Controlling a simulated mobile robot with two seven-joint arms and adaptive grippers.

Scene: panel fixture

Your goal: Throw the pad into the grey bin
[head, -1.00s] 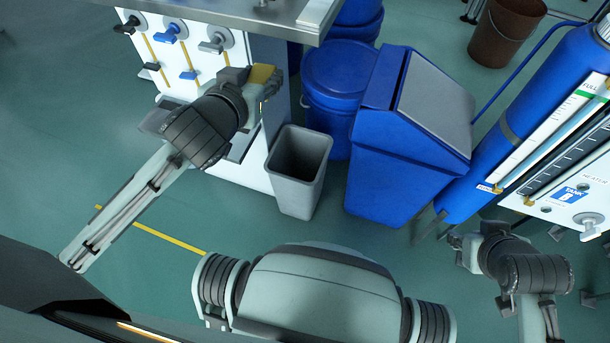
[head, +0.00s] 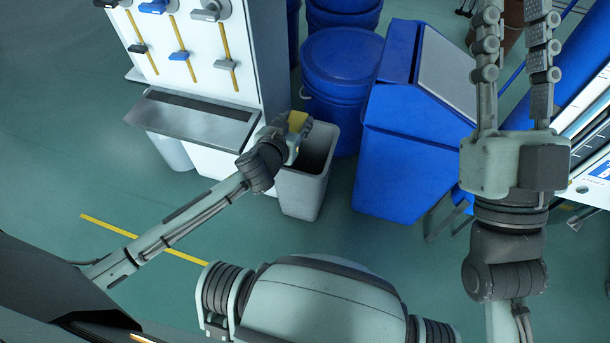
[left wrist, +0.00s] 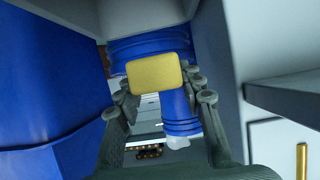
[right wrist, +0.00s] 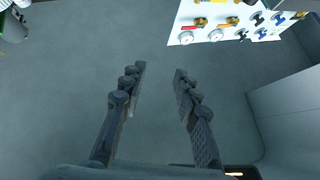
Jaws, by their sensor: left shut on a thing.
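The yellow pad (head: 298,121) is held in my left gripper (head: 296,130), at the left rim of the grey bin (head: 302,190) in the head view. In the left wrist view the pad (left wrist: 155,75) sits between the two fingers of my left gripper (left wrist: 158,88), which is shut on it. The grey bin is upright on the floor, its opening partly covered by the gripper. My right gripper (head: 517,45) is raised at the right of the head view, empty, its fingers apart. The right wrist view shows the same open fingers (right wrist: 158,75).
A large blue bin with a grey lid (head: 412,140) stands right of the grey bin. A blue drum (head: 340,65) is behind it. Green floor in front is clear.

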